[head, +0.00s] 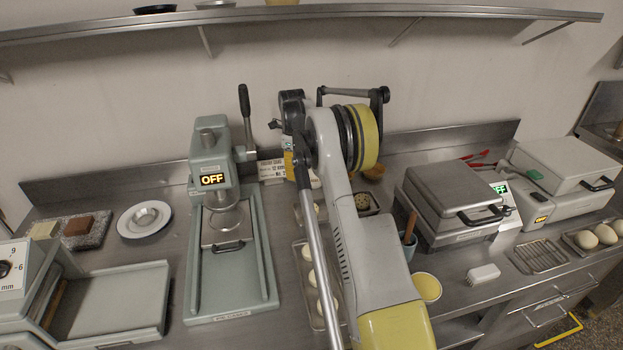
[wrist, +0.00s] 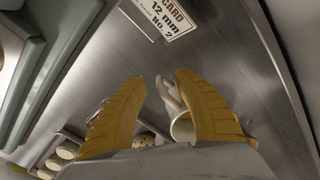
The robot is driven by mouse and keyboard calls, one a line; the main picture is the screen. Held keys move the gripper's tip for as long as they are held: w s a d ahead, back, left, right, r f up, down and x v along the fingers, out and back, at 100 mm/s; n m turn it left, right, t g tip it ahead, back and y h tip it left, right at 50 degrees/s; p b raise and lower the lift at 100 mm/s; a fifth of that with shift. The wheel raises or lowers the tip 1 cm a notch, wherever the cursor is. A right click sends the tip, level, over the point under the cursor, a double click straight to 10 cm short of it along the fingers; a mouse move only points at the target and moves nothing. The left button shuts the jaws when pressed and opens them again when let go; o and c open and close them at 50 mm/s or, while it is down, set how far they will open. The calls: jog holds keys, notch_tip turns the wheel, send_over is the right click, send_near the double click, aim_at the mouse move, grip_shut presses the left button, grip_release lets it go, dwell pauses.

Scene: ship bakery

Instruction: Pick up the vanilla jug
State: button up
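A white jug (wrist: 181,127), which I take to be the vanilla jug, shows in the wrist view with its round rim and a narrow looped part pointing up the picture. It lies in and beyond the gap between my fingers, and the right finger and the gripper body hide part of it. My gripper (wrist: 158,80) has its two yellow fingers apart, with no visible grip on the jug. In the head view my arm hides most of this spot. A small pale piece (head: 315,179) beside the arm may be the jug.
A green-grey press (head: 215,180) stands left of my arm. A card sign (head: 271,170) is at the back. A waffle-iron-like machine (head: 450,195) stands right.

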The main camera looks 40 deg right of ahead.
jog(key=shift+w+f, duration=0.1)
jog(key=shift+f, duration=0.8)
jog(key=shift+r, duration=0.1)
grip_shut()
jog(key=shift+r, duration=0.15)
